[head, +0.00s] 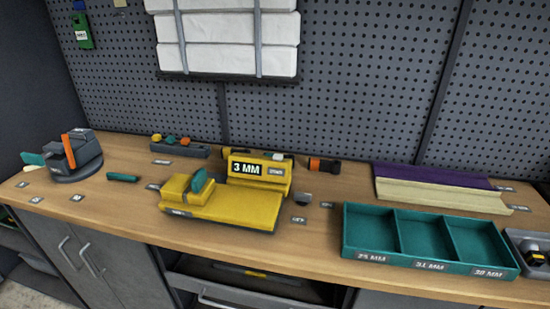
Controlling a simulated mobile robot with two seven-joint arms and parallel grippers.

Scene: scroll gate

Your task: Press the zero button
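A yellow device (235,207) stands on the workbench near the middle, with a flat bed in front and a raised head at the back. A black panel on the head reads "3 MM" (246,169). A smaller plate (276,170) with small lettering sits to its right; I cannot read it surely. A small pale piece (279,157) shows on top of the head. I cannot tell which part is the zero button. A teal piece (200,181) stands upright on the yellow block at the bed's left. Neither of my grippers is in view.
A teal tray (345,236) with three labelled compartments stands at the right front. Purple and cream strips (440,194) lie behind it. A grey device with an orange handle (69,151) stands at the left. A dark flashlight-like object (323,165) lies behind. Pegboard closes the back.

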